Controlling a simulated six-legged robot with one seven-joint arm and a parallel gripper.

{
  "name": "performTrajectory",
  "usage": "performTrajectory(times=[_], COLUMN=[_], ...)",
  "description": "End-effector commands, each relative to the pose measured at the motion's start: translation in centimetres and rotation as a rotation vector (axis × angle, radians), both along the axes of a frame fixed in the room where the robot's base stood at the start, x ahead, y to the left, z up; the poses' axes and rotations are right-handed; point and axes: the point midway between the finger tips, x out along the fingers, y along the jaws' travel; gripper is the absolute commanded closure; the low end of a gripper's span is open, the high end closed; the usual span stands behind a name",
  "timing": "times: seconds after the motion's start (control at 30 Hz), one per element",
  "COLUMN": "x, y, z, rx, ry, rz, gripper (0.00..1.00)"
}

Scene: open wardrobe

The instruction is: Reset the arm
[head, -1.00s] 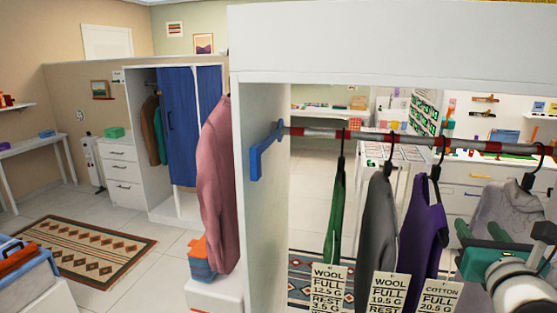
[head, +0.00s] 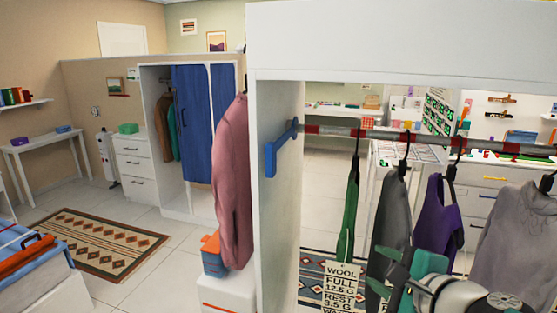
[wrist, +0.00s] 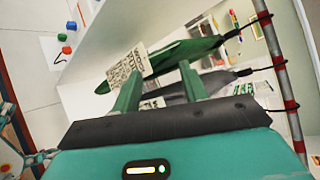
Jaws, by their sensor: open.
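My gripper (head: 373,268) is in the lower right of the head view, in front of the hanging clothes. Its green fingers are apart. The wrist view shows the gripper (wrist: 160,70) open, with a tagged green garment (wrist: 182,55) beyond the fingers and nothing seen held. On the rail (head: 345,132) hang a green garment (head: 348,215), a dark grey one (head: 392,205), a purple one (head: 432,215) and a light grey one (head: 515,230). A paper tag (head: 343,287) shows below the green garment. My gripper partly hides the lower dark grey and purple garments.
The white wardrobe side panel (head: 276,220) stands left of the clothes, with a blue bracket (head: 281,150). A pink garment (head: 234,190) hangs outside it. A patterned rug (head: 90,243) and open floor lie left.

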Motion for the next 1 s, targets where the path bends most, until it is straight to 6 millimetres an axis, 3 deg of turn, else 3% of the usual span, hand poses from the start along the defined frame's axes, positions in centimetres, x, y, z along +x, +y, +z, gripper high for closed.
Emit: performTrajectory(times=[0.1,0.27,0.4,0.6,0.73,1.0], x=[-1.9,-4.9,-7.4,-9.8,-10.3,-10.4], y=[3.1,5.1,5.2,3.4,2.6,2.3], z=[-2.3,-5.5,-7.8,-9.4,-9.6,-9.6], rx=[-0.278,-0.658,-0.99,-1.388,-1.512,-1.536], ry=[0.043,0.091,0.128,0.173,0.193,0.199], rz=[0.21,0.489,0.728,1.0,1.08,1.094], gripper=[0.56,0.56,0.56,0.56,0.56,0.56])
